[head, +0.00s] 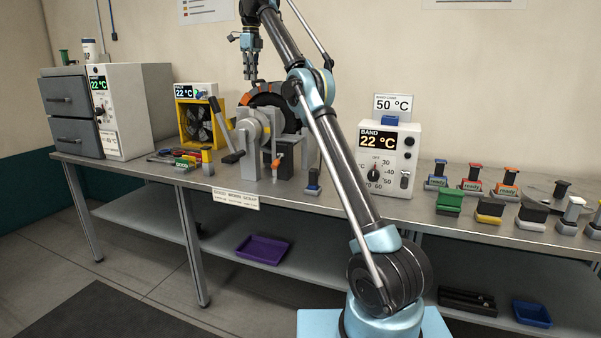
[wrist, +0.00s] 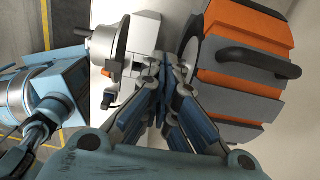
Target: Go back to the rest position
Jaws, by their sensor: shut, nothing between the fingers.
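My gripper (head: 251,76) hangs fingers-down in the air above the tyre clamp, well clear of the bench. In the wrist view my gripper (wrist: 168,62) has its fingers drawn together with nothing between them. The tyre (head: 268,97), dark with orange segments, stands in the grey clamp (head: 250,140) below my gripper. In the wrist view the tyre's orange segments (wrist: 245,50) fill the right side. The clamp's round grey part (wrist: 110,40) shows left of the fingers. My arm rises from the lower right of the head view and hides part of the bench.
A control box (head: 389,158) reads BAND 22 °C. An oven-like cabinet (head: 98,110) and a yellow-framed fan (head: 198,122) stand left. Several coloured stamp-like blocks (head: 450,200) line the bench's right. A purple tray (head: 262,249) and blue bin (head: 532,314) sit on the lower shelf.

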